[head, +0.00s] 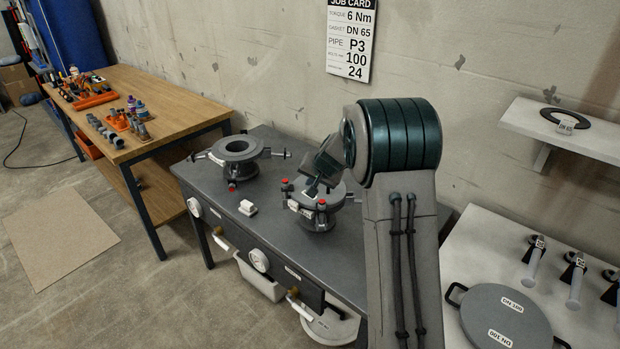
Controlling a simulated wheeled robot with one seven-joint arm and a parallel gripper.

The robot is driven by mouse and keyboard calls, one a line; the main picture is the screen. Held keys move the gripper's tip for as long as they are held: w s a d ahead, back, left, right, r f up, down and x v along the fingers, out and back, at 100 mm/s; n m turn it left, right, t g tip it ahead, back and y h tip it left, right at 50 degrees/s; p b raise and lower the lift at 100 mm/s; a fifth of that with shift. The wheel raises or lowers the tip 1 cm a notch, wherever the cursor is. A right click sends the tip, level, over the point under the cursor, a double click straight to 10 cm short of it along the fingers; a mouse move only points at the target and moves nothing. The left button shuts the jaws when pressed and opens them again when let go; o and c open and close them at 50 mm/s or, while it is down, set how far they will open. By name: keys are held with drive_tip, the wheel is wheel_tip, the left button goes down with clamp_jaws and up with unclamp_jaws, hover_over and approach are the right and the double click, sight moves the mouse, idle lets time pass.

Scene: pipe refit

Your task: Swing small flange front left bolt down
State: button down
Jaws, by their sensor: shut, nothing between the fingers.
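The smaller flange (318,222) stands on the dark grey bench, with a round grey top and red-tipped swing bolts around its rim. My gripper (312,190) is shut and empty, low over the flange top, just right of the left bolts. My wrist hides the flange's back right side. I cannot tell whether the fingertips touch a bolt.
A larger open flange (240,147) with swing bolts stands to the left on the bench (272,225). Gauges (259,260) and valves line the bench front. A white table (468,235) with a DN 100 disc is at right.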

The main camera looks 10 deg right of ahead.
sight(291, 188)
drive_tip(key=p+x, duration=0.1)
drive_tip(key=x, duration=0.6)
drive_tip(key=shift+w+a+r+p, duration=0.1)
drive_tip(key=shift+w+a+p, duration=0.25)
drive_tip(key=shift+a+p, duration=0.2)
drive_tip(key=shift+w+a+r+p, duration=0.15)
drive_tip(key=shift+w+a+p, duration=0.25)
drive_tip(key=shift+a, duration=0.15)
drive_tip(key=shift+w+a+f, duration=0.15)
drive_tip(key=shift+w+a, duration=0.2)
drive_tip(key=shift+a, duration=0.15)
drive_tip(key=shift+p, duration=0.35)
